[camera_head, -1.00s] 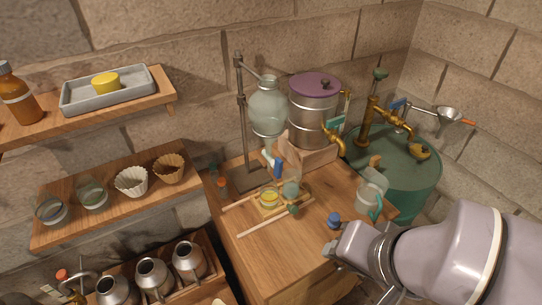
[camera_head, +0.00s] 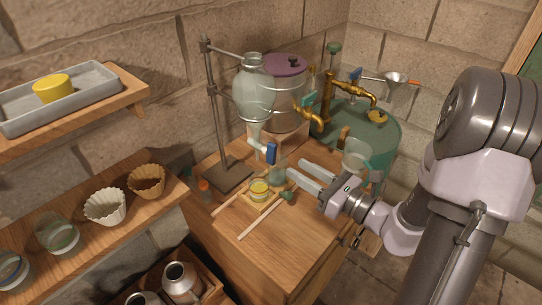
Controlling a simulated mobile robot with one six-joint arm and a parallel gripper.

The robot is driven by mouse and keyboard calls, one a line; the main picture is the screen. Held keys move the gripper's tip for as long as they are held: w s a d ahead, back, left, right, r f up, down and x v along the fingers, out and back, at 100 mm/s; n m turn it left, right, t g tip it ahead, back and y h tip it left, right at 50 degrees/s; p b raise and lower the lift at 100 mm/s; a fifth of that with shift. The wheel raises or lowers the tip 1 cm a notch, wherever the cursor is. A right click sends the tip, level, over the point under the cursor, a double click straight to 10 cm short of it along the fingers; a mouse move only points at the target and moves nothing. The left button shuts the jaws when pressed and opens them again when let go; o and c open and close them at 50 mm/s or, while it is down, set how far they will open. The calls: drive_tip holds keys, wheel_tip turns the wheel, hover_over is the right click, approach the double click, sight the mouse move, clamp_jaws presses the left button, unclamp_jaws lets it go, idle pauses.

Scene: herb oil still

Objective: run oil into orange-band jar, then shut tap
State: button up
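A glass separating flask (camera_head: 252,98) hangs on a metal stand above the bench; its tap has a blue handle (camera_head: 271,152). A small jar with yellow contents or band (camera_head: 260,188) sits on a little wooden rack below and near the flask's spout. A clear greenish glass vessel (camera_head: 278,174) stands just behind it. A small item with an orange top (camera_head: 204,187) stands at the bench's left edge; I cannot tell if this is the orange-band jar. My gripper (camera_head: 295,173) is open and empty, its fingers pointing left toward the vessels and tap, apart from the handle.
A purple-lidded metal can (camera_head: 287,80) with a brass tap stands behind the flask. A green drum (camera_head: 375,140) and a glass jug (camera_head: 356,156) are at right. Left shelves hold jars (camera_head: 57,235) and fluted cups (camera_head: 105,206). The bench front (camera_head: 285,250) is clear.

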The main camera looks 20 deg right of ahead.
sight(275, 155)
drive_tip(key=b+x, duration=0.1)
drive_tip(key=x, duration=0.8)
drive_tip(key=shift+a, duration=0.1)
clamp_jaws()
